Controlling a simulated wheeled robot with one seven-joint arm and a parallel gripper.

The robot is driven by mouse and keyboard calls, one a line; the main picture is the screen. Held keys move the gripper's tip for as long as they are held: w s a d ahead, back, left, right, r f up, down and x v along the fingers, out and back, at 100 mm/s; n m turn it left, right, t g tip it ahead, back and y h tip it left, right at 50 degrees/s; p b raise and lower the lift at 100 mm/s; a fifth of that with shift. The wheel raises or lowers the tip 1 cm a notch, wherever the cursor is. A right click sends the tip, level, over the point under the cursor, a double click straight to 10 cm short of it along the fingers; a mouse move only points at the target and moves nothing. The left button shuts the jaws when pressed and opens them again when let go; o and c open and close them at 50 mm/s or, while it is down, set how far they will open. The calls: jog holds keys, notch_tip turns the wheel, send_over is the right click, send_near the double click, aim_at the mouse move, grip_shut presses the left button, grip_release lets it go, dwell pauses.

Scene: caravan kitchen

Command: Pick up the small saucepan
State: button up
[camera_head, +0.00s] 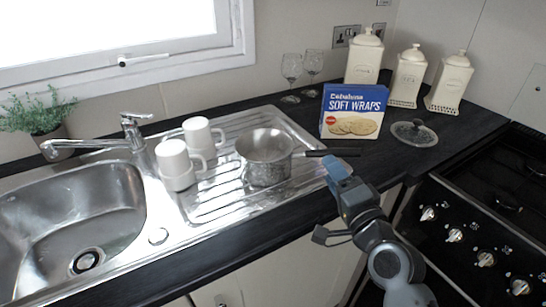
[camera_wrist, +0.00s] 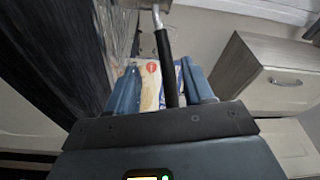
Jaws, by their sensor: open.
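The small saucepan (camera_head: 262,171) is silver metal and stands upright on the sink's ribbed drainer. Its black handle (camera_head: 335,152) points right, past the drainer edge and over the dark worktop. My gripper (camera_head: 338,170) is open at the handle's outer end, on the near side of it. In the wrist view the black handle (camera_wrist: 164,70) runs between the two blue fingers of my gripper (camera_wrist: 162,84), with a visible gap on each side.
Wine glasses (camera_head: 291,70) and canisters (camera_head: 408,76) are at the back. The hob (camera_head: 495,190) is right.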

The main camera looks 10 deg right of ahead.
aim_at(322, 152)
jog(key=w, duration=0.2)
jog(key=w+p, duration=0.1)
jog(key=w, duration=0.1)
jog(key=w+r+p, duration=0.1)
jog(key=w, duration=0.1)
jog(key=shift+a, duration=0.35)
jog(key=shift+w, duration=0.4)
grip_shut()
jog(key=shift+f, duration=0.1)
dwell(0.6)
